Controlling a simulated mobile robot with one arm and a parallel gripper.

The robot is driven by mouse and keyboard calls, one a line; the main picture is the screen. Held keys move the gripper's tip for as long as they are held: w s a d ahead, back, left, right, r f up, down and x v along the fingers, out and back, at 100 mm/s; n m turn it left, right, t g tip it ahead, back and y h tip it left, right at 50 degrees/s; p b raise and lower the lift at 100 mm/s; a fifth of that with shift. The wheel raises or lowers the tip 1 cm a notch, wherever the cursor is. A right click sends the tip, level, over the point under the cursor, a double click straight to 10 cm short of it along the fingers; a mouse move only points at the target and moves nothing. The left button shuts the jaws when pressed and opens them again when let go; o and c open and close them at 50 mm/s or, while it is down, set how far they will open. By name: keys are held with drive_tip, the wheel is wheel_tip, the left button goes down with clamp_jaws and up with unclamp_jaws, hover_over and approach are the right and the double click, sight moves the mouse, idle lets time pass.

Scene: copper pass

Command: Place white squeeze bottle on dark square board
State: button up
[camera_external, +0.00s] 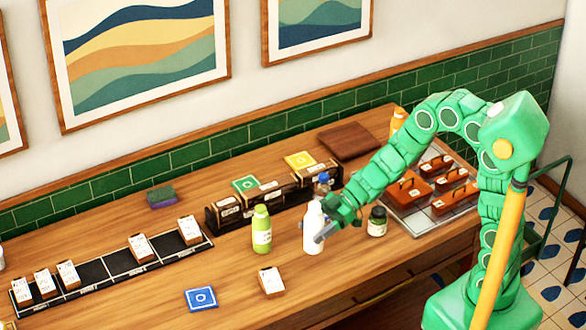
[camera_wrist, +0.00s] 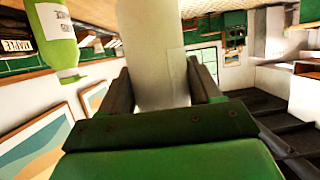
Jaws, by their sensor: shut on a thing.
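The white squeeze bottle (camera_external: 313,232) is upright near the middle of the wooden counter, and my gripper (camera_external: 328,224) is shut on it from the right. In the wrist view the bottle (camera_wrist: 155,45) fills the space between the two dark fingers of my gripper (camera_wrist: 158,88). I cannot tell whether its base touches the counter. The dark square board (camera_external: 350,141) lies flat and bare at the back of the counter, behind and to the right of the bottle, apart from it.
A green bottle (camera_external: 261,230) stands just left of the white one, and a dark jar (camera_external: 377,221) right of it. A black rack (camera_external: 270,205) and a blue-capped bottle (camera_external: 322,184) stand behind. An orange bottle (camera_external: 398,121) is beside the board; a tray (camera_external: 418,228) holds brown blocks.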

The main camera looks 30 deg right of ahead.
drive_tip(key=shift+r, duration=0.35)
